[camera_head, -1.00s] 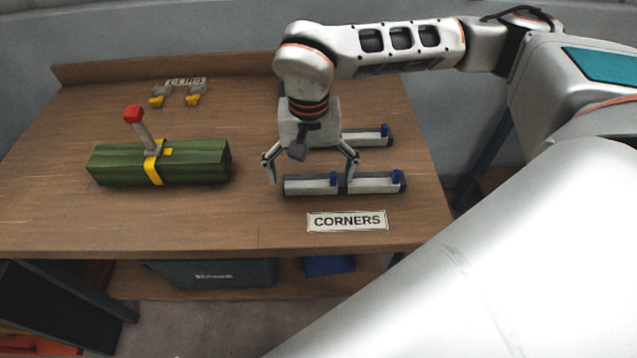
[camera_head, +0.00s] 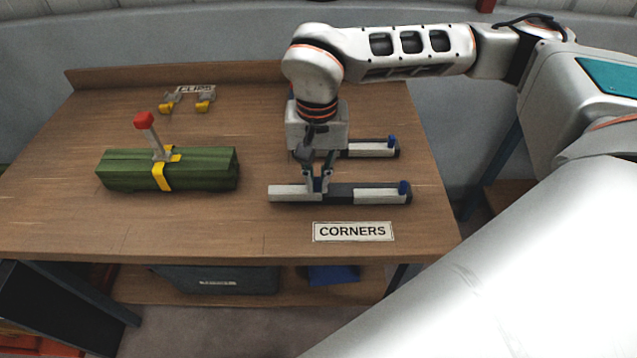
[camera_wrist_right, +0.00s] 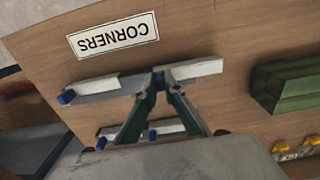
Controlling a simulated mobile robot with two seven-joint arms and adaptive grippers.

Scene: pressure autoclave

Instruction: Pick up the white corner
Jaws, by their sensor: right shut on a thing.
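In the right wrist view the fingertips (camera_wrist_right: 158,79) meet the held white corner (camera_wrist_right: 195,70). I cannot tell whether it is lifted. Another white corner (camera_head: 371,149) lies behind. My left gripper is not in view.
The CORNERS label (camera_head: 353,232) lies near the table's front edge. A green block (camera_head: 205,171) with a yellow band and a red-topped handle (camera_head: 144,120) stands left. Several yellow-and-grey clips (camera_head: 204,104) lie at the back left. The wooden table (camera_head: 120,225) is clear at front left.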

